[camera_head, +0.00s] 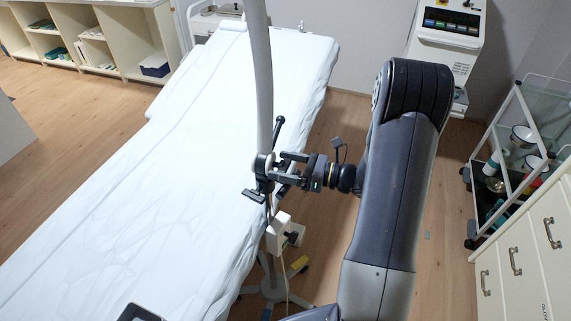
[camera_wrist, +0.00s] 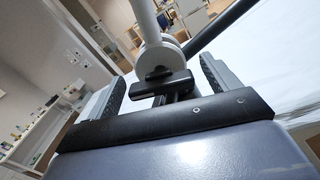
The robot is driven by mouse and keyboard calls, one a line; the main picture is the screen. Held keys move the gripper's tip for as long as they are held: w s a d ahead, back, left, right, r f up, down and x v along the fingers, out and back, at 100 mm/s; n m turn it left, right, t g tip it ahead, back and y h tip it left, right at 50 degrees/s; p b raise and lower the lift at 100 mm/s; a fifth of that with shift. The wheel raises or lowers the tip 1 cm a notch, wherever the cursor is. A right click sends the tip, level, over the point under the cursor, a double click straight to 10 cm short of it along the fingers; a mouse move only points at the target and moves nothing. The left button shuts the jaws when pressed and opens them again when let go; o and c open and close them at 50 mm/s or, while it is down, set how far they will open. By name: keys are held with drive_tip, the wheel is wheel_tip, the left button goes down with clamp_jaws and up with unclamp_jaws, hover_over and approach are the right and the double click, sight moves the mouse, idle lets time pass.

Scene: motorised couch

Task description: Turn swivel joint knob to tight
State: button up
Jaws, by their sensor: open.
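The swivel joint (camera_head: 263,165) sits on a white upright pole beside the white couch. It also shows in the wrist view as a white round housing (camera_wrist: 161,54). A dark knob (camera_wrist: 161,84) with a bar-shaped grip is on its near side. My gripper (camera_head: 281,170) reaches in from the right in the head view, at the joint. In the wrist view my gripper (camera_wrist: 163,88) is open, with one jaw on each side of the knob. Gaps show between the knob and both jaws. In the head view the knob cannot be told clearly from the jaws.
The couch (camera_head: 190,130) fills the left side. A white box (camera_head: 283,234) hangs low on the pole, above a wheeled base. A white machine (camera_head: 447,45) stands at the back right. A glass-shelved cart (camera_head: 515,140) and a drawer cabinet (camera_head: 530,255) stand at the right.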

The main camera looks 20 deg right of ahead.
drive_tip(key=shift+c, duration=0.4)
drive_tip(key=c, duration=0.9)
drive_tip(key=n+b, duration=0.2)
drive_tip(key=shift+f+b, duration=0.25)
drive_tip(key=shift+b, duration=0.15)
drive_tip(key=shift+r+n+b, duration=0.25)
drive_tip(key=shift+n+b, duration=0.3)
drive_tip(key=shift+n, duration=0.15)
drive_tip(key=o, duration=1)
